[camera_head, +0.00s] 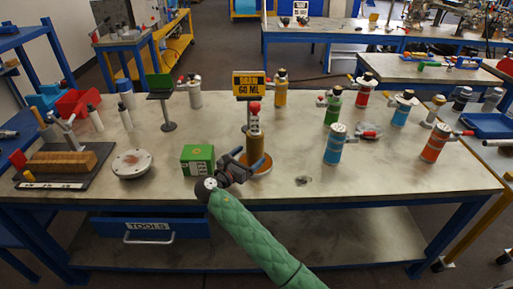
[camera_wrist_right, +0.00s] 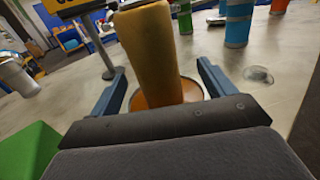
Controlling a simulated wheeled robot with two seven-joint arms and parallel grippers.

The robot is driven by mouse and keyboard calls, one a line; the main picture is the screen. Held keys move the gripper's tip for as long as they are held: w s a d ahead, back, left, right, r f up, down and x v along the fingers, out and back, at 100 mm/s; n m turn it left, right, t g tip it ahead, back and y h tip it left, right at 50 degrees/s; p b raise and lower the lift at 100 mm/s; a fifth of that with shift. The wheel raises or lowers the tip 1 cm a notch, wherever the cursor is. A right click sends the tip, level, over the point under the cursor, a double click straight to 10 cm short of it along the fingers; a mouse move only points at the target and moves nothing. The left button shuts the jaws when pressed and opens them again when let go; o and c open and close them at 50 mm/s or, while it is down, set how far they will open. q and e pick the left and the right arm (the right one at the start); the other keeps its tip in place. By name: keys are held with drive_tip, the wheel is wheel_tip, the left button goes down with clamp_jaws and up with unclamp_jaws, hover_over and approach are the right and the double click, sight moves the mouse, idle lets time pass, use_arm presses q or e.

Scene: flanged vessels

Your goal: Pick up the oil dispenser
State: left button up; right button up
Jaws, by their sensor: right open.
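A yellow-brown vessel with a grey upper part and a red tip (camera_head: 254,148) stands upright on a round orange-brown dish (camera_head: 262,169) near the middle of the bench; it looks like the oil dispenser. My right gripper (camera_head: 238,168) is low at its front left in the head view. In the right wrist view the vessel's body (camera_wrist_right: 148,50) rises between and beyond the two spread blue fingers of my right gripper (camera_wrist_right: 160,82), with gaps on both sides. The dish (camera_wrist_right: 190,92) shows behind the palm. My left gripper is not in view.
A green box (camera_head: 197,160) stands just left of my right gripper. A yellow sign marked 60 ML (camera_head: 249,85) rises behind the vessel. Several colored flanged vessels, including a blue one (camera_head: 334,145), stand to the right. The bench's front right (camera_head: 400,180) is clear.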

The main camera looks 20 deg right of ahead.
drive_tip(key=shift+w+d, duration=0.5)
drive_tip(key=shift+d, duration=0.05)
drive_tip(key=p+x, duration=0.1)
drive_tip(key=x, duration=0.3)
drive_tip(key=shift+w+a, duration=0.15)
drive_tip(key=shift+w, duration=0.1)
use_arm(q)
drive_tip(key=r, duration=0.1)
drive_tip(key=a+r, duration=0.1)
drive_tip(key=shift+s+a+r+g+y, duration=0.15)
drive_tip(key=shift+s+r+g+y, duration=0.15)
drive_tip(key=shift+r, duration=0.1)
use_arm(e)
drive_tip(key=shift+a, duration=0.1)
drive_tip(key=shift+c, duration=0.4)
drive_tip(key=shift+r, duration=0.1)
drive_tip(key=c, duration=1.2)
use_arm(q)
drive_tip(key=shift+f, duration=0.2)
use_arm(e)
drive_tip(key=shift+c, duration=0.2)
drive_tip(key=shift+r, duration=0.1)
